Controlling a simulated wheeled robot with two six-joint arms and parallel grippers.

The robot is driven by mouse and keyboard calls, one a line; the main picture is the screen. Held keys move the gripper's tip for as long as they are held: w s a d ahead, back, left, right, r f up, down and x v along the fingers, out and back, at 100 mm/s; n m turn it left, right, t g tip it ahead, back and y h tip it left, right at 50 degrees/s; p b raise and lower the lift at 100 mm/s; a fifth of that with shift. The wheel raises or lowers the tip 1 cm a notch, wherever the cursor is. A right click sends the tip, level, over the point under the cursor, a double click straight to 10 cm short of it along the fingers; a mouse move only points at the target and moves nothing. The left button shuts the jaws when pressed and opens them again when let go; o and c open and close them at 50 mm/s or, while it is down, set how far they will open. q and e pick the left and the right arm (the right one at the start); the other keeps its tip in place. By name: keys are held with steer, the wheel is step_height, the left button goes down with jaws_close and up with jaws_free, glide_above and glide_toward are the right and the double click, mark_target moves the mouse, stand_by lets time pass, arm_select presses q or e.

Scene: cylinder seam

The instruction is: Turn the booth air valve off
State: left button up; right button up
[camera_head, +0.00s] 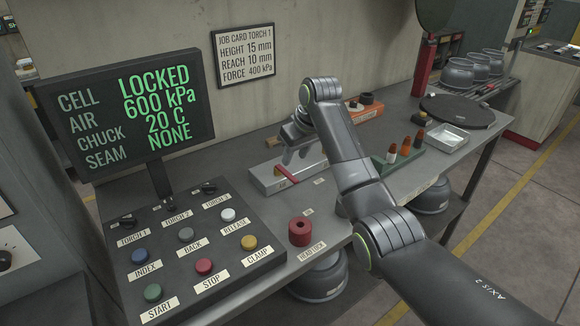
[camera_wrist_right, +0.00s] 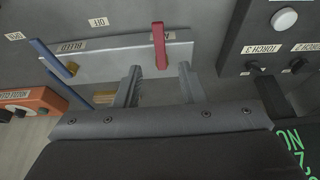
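The air valve's red lever (camera_wrist_right: 158,45) shows in the wrist view on a grey metal strip, over a partly hidden label. It also shows in the head view (camera_head: 286,174) on the valve block (camera_head: 262,181), partly covered by my gripper. An OFF label (camera_wrist_right: 98,22) lies to the left of the lever in the wrist view. My right gripper (camera_wrist_right: 160,72) is open, and the lever's lower end appears between its two fingertips. I cannot tell whether they touch it. In the head view the right gripper (camera_head: 296,155) is above the block. My left gripper is not in view.
The display (camera_head: 125,105) reads AIR 600 kPa and LOCKED. A button panel (camera_head: 180,250) and a red cylinder (camera_head: 300,231) are near.

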mark_target(288, 174)
steer(key=x, duration=0.5)
steer(key=shift+a+f, duration=0.1)
steer(key=shift+f, duration=0.05)
steer(key=shift+w+f, duration=0.15)
steer(key=shift+f, duration=0.15)
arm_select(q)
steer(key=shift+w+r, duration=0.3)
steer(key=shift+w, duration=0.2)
arm_select(e)
steer(key=shift+a+f, duration=0.1)
steer(key=shift+f, duration=0.2)
jaws_close()
